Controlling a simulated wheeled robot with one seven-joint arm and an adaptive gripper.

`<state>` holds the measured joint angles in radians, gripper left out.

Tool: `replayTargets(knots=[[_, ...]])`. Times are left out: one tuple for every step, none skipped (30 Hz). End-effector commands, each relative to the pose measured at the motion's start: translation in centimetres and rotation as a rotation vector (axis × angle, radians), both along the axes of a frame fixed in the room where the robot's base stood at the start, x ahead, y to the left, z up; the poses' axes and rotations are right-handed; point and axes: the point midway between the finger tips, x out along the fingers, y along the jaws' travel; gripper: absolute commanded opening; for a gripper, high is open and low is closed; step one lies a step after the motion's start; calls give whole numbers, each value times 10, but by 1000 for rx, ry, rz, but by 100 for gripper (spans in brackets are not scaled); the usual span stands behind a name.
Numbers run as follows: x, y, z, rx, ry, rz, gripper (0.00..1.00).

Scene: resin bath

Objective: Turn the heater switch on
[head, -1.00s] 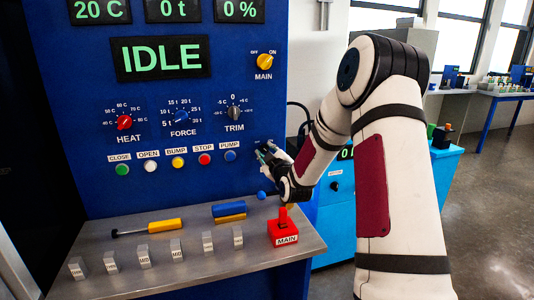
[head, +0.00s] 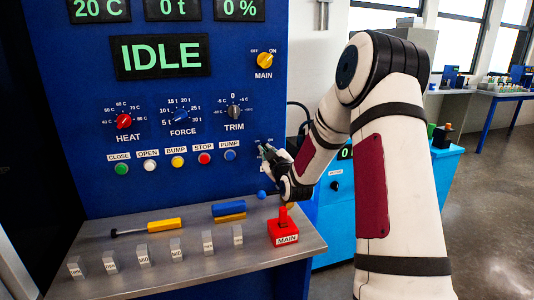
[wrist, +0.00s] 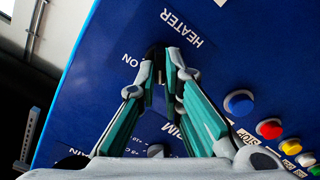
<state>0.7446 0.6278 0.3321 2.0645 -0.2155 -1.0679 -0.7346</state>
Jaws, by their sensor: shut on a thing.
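The heater switch (wrist: 159,62) is a small dark part on the blue panel, mostly hidden between my fingertips. The word HEATER is on one side of it and ON is beside it in the wrist view. My gripper (wrist: 164,68) has its teal and grey fingers closed around the switch. In the head view my gripper (head: 264,154) is at the panel's right edge, to the right of the blue PUMP button (head: 230,155), and it hides the switch. I cannot tell the switch's position.
The blue panel (head: 60,60) carries the yellow MAIN knob (head: 265,60), the TRIM knob (head: 233,112) and a row of buttons. Below, a metal bench (head: 215,262) holds a red MAIN block (head: 283,235), a yellow-handled tool (head: 165,224) and several small grey blocks.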

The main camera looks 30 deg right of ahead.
Motion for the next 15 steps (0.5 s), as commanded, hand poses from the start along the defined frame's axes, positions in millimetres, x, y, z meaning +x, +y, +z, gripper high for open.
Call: replayTargets(knots=[[0, 1, -1, 33, -10, 1, 0], [0, 0, -1, 56, -16, 1, 0], [0, 0, 0, 88, -26, 1, 0], [0, 0, 0, 113, -33, 1, 0], [0, 0, 0, 140, -41, 1, 0], [0, 0, 0, 176, -51, 1, 0], [0, 0, 0, 204, -59, 1, 0], [0, -1, 0, 232, -67, 1, 0], [0, -1, 0, 268, -77, 1, 0], [0, -1, 0, 296, -85, 1, 0], [0, -1, 0, 323, -94, 1, 0], [0, -2, 0, 360, -104, 1, 0], [0, -2, 0, 387, -112, 1, 0], [0, -2, 0, 415, -120, 1, 0], [0, -2, 1, 450, -131, 1, 0]])
